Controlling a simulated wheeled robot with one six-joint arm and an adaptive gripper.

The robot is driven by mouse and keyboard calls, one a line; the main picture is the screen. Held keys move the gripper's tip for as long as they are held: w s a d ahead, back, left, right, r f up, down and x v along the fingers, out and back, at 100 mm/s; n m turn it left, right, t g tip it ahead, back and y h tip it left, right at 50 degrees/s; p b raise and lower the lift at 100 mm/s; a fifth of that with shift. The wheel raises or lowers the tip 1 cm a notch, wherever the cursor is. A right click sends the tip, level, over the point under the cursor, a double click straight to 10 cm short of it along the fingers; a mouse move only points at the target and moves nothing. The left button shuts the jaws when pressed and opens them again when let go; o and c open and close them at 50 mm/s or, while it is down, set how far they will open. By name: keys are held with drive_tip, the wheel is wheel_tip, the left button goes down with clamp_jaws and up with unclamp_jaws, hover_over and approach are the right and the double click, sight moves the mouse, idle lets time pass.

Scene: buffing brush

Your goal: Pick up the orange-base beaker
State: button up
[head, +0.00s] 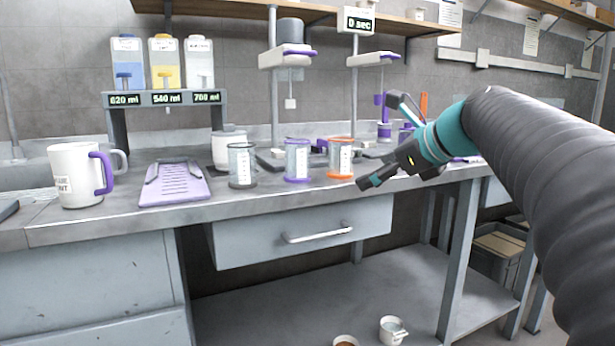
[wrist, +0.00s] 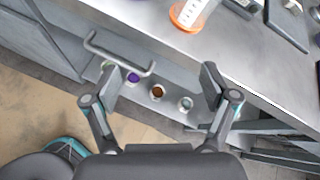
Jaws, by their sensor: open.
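The orange-base beaker (head: 341,158) stands on the workbench near its front edge, the rightmost of three similar beakers. It is clear with white markings and an orange rim and base. My gripper (head: 366,184) is just right of it and lower, in front of the bench edge, apart from it. In the wrist view the beaker (wrist: 187,14) is cut off by the top edge, beyond the fingers. My gripper (wrist: 158,88) is open there, with nothing between its fingers.
A purple-rimmed beaker (head: 298,160) and a dark-rimmed beaker (head: 242,165) stand to the left on the bench (head: 270,195). A mug (head: 80,175) and purple tray (head: 174,184) are farther left. A drawer handle (head: 318,233) juts out below. Cups (head: 392,330) sit on the lower shelf.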

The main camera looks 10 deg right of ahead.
sight(349, 156)
drive_tip(key=w+d+r+m+t+y, duration=0.1)
drive_tip(key=w+d+r+m, duration=0.2)
drive_tip(key=w+r+m, duration=0.1)
drive_tip(key=b+x, duration=0.1)
drive_tip(key=x, duration=0.7)
drive_tip(key=shift+a, duration=0.1)
drive_tip(key=shift+a+b+x, duration=0.25)
drive_tip(key=shift+b+x, duration=0.15)
drive_tip(key=shift+x, duration=2.25)
drive_tip(key=shift+s+r, duration=0.1)
drive_tip(key=shift+s, duration=0.05)
drive_tip(key=c, duration=1.3)
